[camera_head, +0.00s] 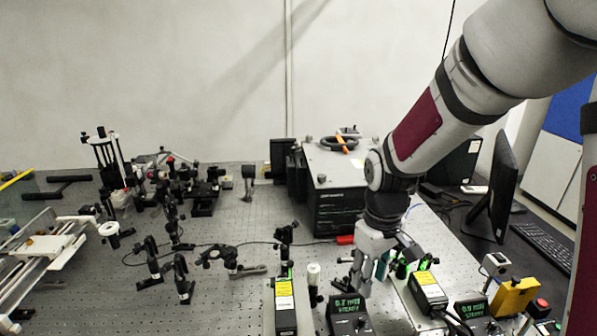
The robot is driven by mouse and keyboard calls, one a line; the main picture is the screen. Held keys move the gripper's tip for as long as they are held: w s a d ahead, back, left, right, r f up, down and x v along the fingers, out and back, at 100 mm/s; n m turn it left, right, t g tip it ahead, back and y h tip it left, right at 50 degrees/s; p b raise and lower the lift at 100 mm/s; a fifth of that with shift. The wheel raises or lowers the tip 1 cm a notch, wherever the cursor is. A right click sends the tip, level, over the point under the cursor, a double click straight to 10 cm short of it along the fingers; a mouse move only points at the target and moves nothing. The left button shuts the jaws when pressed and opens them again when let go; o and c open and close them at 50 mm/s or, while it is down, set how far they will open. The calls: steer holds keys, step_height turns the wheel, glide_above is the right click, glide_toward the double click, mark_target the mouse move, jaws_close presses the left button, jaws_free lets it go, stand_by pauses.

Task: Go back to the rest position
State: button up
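My gripper (367,276) hangs down from my arm at right of centre, low over the optical bench (235,290). It is just behind a black display box with green digits (347,313) and left of a black laser box with a yellow label (428,292). Small greenish parts show beside its fingers. The fingertips are small and partly merged with the things around them. I cannot tell whether they are apart or closed, or whether they touch anything.
A large black instrument (337,208) stands behind my gripper. Another yellow-labelled laser box (285,305) lies to the left. Several optical mounts (180,275) crowd the left bench. A monitor (503,187), a keyboard (540,243) and a yellow box with a red button (515,296) are at right.

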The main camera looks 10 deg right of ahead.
steer(key=s+r+m+t, duration=0.5)
steer(key=s+r, duration=1.1)
steer(key=r, duration=0.2)
steer(key=shift+s+m, duration=0.3)
steer(key=shift+s, duration=0.1)
steer(key=shift+a+r, duration=0.1)
steer(key=shift+a, duration=0.1)
stand_by(0.6)
